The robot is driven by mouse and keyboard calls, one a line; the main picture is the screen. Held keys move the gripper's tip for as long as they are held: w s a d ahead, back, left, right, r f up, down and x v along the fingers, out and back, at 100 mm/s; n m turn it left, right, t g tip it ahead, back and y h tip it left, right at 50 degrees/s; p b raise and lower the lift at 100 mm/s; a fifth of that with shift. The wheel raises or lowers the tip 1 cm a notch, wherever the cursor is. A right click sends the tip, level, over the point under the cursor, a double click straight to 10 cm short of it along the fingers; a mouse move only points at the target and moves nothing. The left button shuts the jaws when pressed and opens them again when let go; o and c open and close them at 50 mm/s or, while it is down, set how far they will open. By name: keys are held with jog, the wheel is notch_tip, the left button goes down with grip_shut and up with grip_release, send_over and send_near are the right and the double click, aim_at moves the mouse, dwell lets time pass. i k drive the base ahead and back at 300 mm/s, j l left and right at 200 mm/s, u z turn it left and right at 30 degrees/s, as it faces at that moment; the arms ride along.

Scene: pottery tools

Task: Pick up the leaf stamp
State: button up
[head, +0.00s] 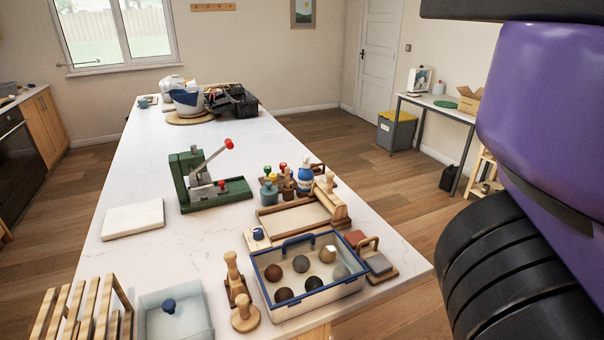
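I cannot make out a leaf pattern on any tool, so I cannot tell which one is the leaf stamp. Two wooden tools with round knobs, a taller one (232,268) and a shorter one (244,314), stand near the front of the white table (150,255). My gripper is not in view; only part of my arm shows at the right.
A clear, blue-rimmed box (345,286) of several balls stands beside the knobbed tools. A lidded clear box (176,325) and a slatted wooden rack (92,310) are at front left. A green press (205,182) stands mid-table. The left-middle tabletop has free room around a white slab (133,219).

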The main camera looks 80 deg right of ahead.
aim_at(273, 176)
jog(key=k+z, duration=0.1)
jog(key=z, duration=0.4)
jog(key=k+z, duration=0.15)
jog(key=z, duration=0.35)
jog(key=k+z, duration=0.1)
jog(key=z, duration=0.35)
jog(key=i+j+z, duration=0.1)
jog(key=i+j, duration=0.15)
